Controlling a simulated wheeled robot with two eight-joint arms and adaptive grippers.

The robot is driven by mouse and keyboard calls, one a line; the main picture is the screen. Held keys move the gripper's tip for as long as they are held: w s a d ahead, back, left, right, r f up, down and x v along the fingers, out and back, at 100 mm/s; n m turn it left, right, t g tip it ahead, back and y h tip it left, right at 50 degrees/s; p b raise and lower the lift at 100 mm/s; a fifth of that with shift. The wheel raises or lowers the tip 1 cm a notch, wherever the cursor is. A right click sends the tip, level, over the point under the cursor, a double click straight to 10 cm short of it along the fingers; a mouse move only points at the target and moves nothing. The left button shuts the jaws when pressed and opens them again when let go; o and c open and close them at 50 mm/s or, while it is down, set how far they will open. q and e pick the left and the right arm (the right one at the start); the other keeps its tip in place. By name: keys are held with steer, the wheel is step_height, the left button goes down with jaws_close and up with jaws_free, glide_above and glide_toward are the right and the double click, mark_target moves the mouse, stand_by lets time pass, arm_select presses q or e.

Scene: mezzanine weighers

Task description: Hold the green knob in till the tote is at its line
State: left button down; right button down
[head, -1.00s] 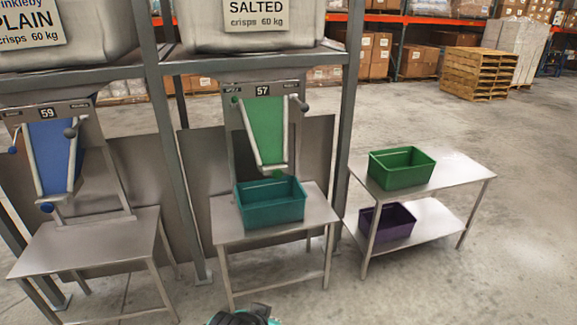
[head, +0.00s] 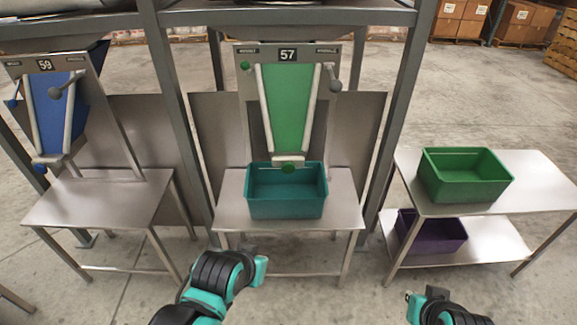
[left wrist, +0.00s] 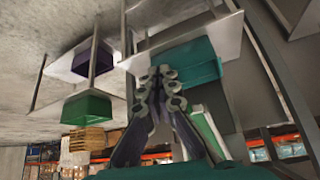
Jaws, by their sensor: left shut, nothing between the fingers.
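At weigher 57 a small round green knob (head: 245,66) sits at the upper left of the frame. My left gripper (head: 258,262) is shut and empty, in front of and below that table's front edge, apart from both knobs. Its closed fingers (left wrist: 165,75) also show in the left wrist view. My right gripper (head: 412,297) is low at right; its jaws are unclear.
A grey ball-ended lever (head: 335,86) is on the right of weigher 57. Weigher 59 (head: 58,105) with blue parts stands left. A right-hand table (head: 535,185) holds a green tote (head: 464,180), with a purple tote (head: 440,238) on its lower shelf. Rack posts flank weigher 57.

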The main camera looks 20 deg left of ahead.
mark_target(289, 170)
arm_select(q)
steer(key=w+f+m+t+y+p, duration=0.1)
steer(key=w+m+t+y, duration=0.3)
steer(key=w+m, duration=1)
steer(key=w+d+f+t, duration=0.1)
steer(key=w+t, duration=0.2)
steer(key=w, duration=0.6)
steer(key=shift+m+p, duration=0.35)
steer(key=shift+m, duration=0.05)
steer(key=shift+w+f, duration=0.1)
steer(key=x, duration=0.4)
steer(key=b+x, duration=0.1)
steer(key=x, duration=0.3)
steer(key=b+x, duration=0.1)
steer(key=x, duration=0.4)
steer(key=shift+w+a+r, duration=0.15)
steer(key=shift+r, duration=0.2)
steer(key=shift+w+a, duration=0.1)
steer(key=shift+w, duration=0.3)
